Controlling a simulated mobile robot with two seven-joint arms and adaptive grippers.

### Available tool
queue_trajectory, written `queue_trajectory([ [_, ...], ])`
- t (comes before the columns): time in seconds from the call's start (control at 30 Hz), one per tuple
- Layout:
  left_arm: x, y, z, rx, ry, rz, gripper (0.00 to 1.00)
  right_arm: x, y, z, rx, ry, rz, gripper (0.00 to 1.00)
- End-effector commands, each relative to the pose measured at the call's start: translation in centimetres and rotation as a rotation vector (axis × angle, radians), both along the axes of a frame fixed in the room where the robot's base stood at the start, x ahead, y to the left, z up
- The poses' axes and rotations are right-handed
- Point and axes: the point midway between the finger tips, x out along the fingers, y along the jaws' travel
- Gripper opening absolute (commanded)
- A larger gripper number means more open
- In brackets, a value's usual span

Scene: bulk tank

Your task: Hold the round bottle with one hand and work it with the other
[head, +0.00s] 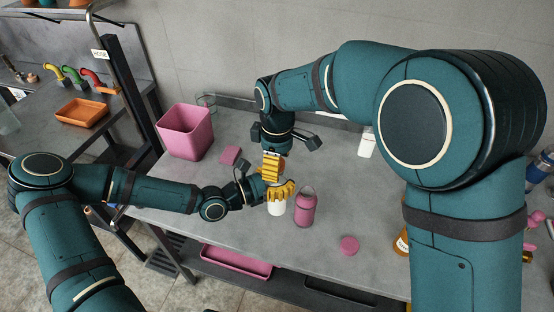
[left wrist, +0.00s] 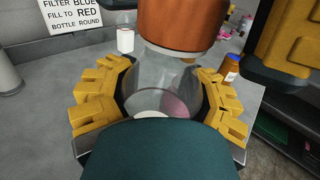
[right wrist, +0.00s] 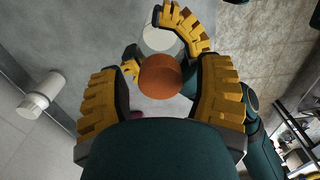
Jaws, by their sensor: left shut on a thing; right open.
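The round bottle is clear with an orange-brown cap (left wrist: 182,30); its see-through body (left wrist: 160,72) stands between the fingers of my left gripper (left wrist: 162,82). In the head view my left gripper (head: 278,190) is shut around the bottle, whose pale lower part (head: 277,209) shows below the fingers. My right gripper (head: 272,166) is directly above, pointing down. In the right wrist view the cap (right wrist: 160,75) lies between the spread fingers of my right gripper (right wrist: 160,84), with gaps on both sides. The right gripper hides the cap in the head view.
A pink bottle (head: 305,208) stands just right of the held bottle, with a pink disc (head: 349,245) on the table (head: 240,240). A pink bin (head: 186,132) and pink block (head: 229,155) are at the left. A white container (head: 367,145) stands behind. The front left table is clear.

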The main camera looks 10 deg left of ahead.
Motion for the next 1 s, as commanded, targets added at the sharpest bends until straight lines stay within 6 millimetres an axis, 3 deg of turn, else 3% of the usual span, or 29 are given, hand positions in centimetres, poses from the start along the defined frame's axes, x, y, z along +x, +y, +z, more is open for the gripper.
queue_trajectory([
  [0.03, 0.00, -0.02, 0.05, 0.000, -0.001, 0.000, 0.00, 0.00, 0.00, 0.02, 0.000, 0.000, 0.000, 0.60],
  [0.2, 0.00, -0.02, 0.05, 0.000, -0.001, 0.000, 0.00, 0.01, 0.00, 0.04, 0.000, 0.000, 0.000, 0.01],
  [0.57, 0.00, -0.03, 0.07, -0.001, -0.002, -0.001, 0.00, 0.02, 0.00, 0.04, 0.000, -0.001, -0.037, 0.00],
  [0.67, -0.01, -0.03, 0.07, -0.001, -0.002, -0.001, 0.00, 0.00, 0.02, 0.04, 0.000, -0.001, -0.153, 0.00],
  [1.0, -0.03, -0.05, 0.07, -0.001, -0.002, -0.001, 0.00, -0.02, 0.05, 0.01, 0.001, -0.002, -0.770, 0.00],
])
